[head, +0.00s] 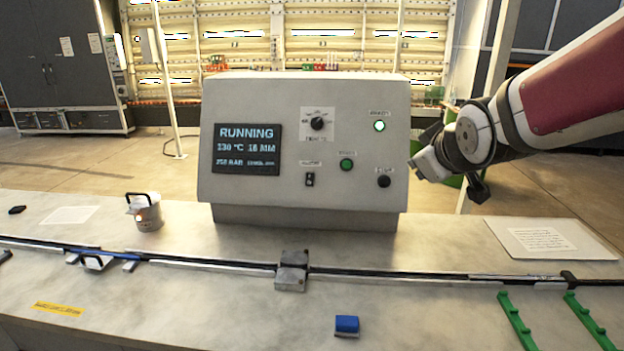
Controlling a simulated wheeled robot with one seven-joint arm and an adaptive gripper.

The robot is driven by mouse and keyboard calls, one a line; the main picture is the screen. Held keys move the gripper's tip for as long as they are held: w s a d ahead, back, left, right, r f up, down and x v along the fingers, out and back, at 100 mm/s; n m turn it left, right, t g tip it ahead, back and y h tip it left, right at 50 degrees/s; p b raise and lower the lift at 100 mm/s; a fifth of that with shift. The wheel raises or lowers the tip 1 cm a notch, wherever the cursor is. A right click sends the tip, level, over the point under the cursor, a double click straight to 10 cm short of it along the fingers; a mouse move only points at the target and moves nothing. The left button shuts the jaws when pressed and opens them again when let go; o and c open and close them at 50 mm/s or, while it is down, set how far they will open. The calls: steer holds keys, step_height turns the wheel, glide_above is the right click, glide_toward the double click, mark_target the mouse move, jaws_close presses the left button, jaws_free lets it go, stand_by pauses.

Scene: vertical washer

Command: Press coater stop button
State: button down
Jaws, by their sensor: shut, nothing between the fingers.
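The grey control box (240,100) stands on the bench, and its screen (247,149) reads RUNNING. Its sloped front carries a green button (346,164), a black round button (384,181), a black rotary knob (317,123), a small black switch (309,180) and a lit green lamp (379,126). The labels are too small to read, so I cannot tell for certain which is the stop button. My gripper (416,168) is shut and empty at the box's right edge, to the right of and slightly above the black button. I cannot tell its distance from the panel.
A metal canister (148,214) stands left of the box. A rail with a metal block (291,271) crosses the bench in front. A blue block (347,324), green racks (517,322) and a paper sheet (543,238) lie around it. Space before the panel is clear.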

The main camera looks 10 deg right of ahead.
mark_target(384, 182)
steer(key=w+d+f+n+t+y, duration=0.1)
steer(key=w+d+f+n+t, duration=0.15)
steer(key=w, duration=0.55)
steer(key=w+d+f+n+t+y, duration=0.1)
steer(key=w+f+n+t, duration=0.1)
steer(key=w+n, duration=0.35)
steer(key=w+f+n+t+y, duration=0.3)
steer(key=w+f+n+y, duration=0.2)
steer(key=f, duration=0.4)
steer(key=shift+w+a+f+n+y, duration=0.15)
steer(key=shift+w+a+n+y, duration=0.25)
steer(key=shift+n, duration=0.4)
steer(key=shift+s, duration=0.1)
steer(key=shift+f, duration=0.1)
steer(key=w+d+f+b, duration=0.1)
steer(key=w+f+b, duration=0.2)
steer(key=w+b, duration=0.3)
steer(key=shift+w+d+f, duration=0.2)
steer(key=shift+w+f, duration=0.2)
steer(key=shift+w, duration=0.45)
steer(key=shift+w+b, duration=0.1)
steer(key=shift+b, duration=0.25)
steer(key=shift+w+f, duration=0.15)
steer(key=shift+w, duration=0.15)
